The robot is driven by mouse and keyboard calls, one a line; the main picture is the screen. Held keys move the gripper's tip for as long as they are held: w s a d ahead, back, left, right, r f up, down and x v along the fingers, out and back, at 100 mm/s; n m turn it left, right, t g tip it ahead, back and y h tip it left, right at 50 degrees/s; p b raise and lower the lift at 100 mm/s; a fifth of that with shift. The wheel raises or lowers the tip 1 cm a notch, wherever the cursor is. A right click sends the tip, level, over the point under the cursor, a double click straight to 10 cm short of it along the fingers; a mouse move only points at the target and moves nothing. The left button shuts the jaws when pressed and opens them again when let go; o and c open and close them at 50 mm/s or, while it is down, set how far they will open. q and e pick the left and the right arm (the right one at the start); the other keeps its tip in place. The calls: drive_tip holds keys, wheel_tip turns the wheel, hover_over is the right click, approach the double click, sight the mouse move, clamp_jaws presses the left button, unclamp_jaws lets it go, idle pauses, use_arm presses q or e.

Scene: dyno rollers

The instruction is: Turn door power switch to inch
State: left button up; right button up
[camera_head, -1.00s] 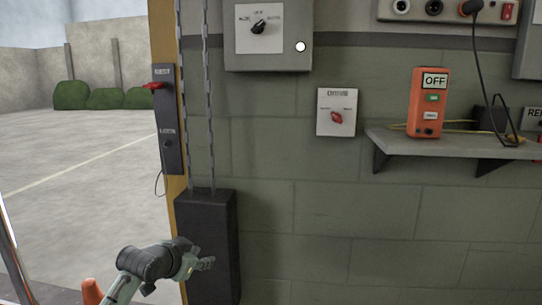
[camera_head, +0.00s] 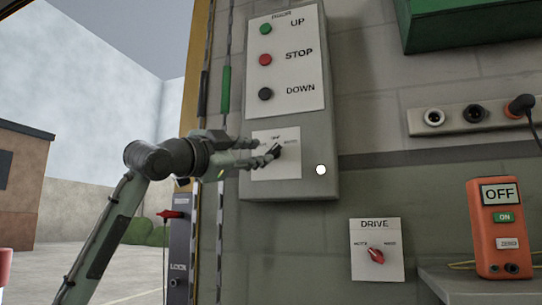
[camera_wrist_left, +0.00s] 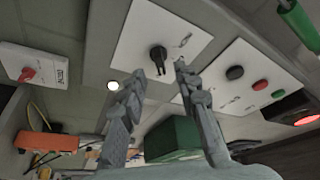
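The door power switch is a black rotary knob (camera_head: 279,150) on a small white plate (camera_head: 291,170), low on the grey door control box. The plate's lettering is too small to read surely, so I cannot tell the knob's setting. My left gripper (camera_head: 268,153) is at the knob, coming in from the left. In the left wrist view my left gripper (camera_wrist_left: 159,72) is open, its two fingers apart. The knob (camera_wrist_left: 158,55) shows between and slightly past the fingertips, with no clear contact. My right gripper is not in view.
Above are UP (camera_head: 265,29), STOP (camera_head: 265,60) and DOWN (camera_head: 265,94) buttons. A red DRIVE switch (camera_head: 376,256) is below right. An orange OFF unit (camera_head: 498,235) stands on a shelf. Chains and the LOCK panel (camera_head: 180,262) are left of the box.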

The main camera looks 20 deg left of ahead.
sight(270, 152)
use_arm(q)
drive_tip(key=x, duration=0.4)
drive_tip(key=shift+w+d+r, duration=0.1)
drive_tip(key=shift+w+d, duration=0.05)
drive_tip(key=shift+w, duration=0.25)
drive_tip(key=shift+c, duration=0.2)
clamp_jaws()
